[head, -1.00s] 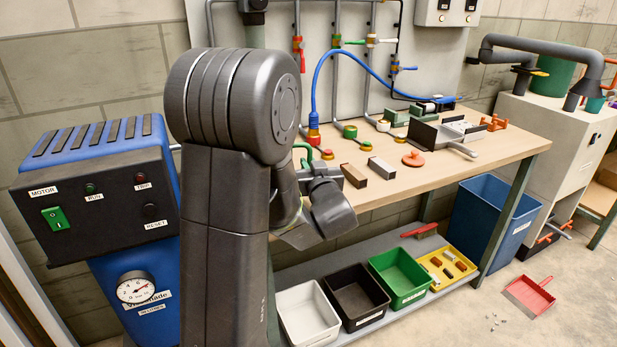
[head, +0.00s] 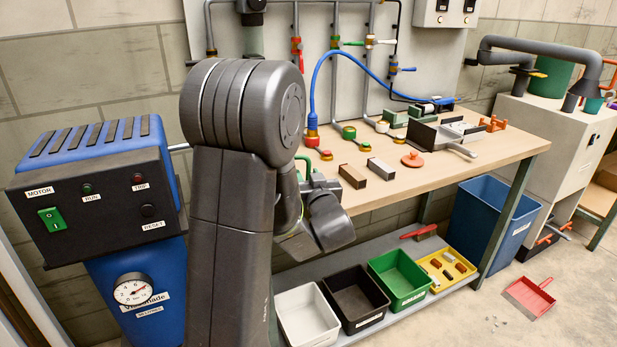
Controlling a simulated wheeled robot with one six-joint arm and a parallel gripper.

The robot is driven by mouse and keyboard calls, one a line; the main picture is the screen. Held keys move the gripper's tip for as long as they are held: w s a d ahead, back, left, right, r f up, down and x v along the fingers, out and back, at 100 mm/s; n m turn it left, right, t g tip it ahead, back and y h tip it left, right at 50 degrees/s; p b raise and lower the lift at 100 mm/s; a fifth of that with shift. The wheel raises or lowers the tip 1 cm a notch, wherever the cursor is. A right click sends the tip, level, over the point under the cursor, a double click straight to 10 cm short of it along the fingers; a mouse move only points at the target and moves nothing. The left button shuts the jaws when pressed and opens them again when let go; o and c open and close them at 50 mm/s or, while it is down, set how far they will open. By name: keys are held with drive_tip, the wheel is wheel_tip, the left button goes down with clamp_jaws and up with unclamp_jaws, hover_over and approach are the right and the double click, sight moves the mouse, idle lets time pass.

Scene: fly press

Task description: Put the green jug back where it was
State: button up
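A thin green curved piece (head: 303,163) shows just right of my arm, over the bench's front left edge. It could be part of the green jug, but my arm hides what lies behind it, and I cannot make out a whole jug. My gripper is at the wrist end of my arm, close to this green piece. Its fingers are largely hidden by my wrist, so I cannot see whether they are open or closed on it.
The wooden bench (head: 440,177) holds two blocks, an orange lid (head: 412,159) and several coloured knobs. White (head: 306,318), black (head: 355,300) and green (head: 399,278) bins stand on the lower shelf. A blue motor unit (head: 95,190) is at left. A blue bin (head: 490,225) stands at right.

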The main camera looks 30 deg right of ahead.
drive_tip(key=shift+r, duration=0.15)
drive_tip(key=v, duration=1.2)
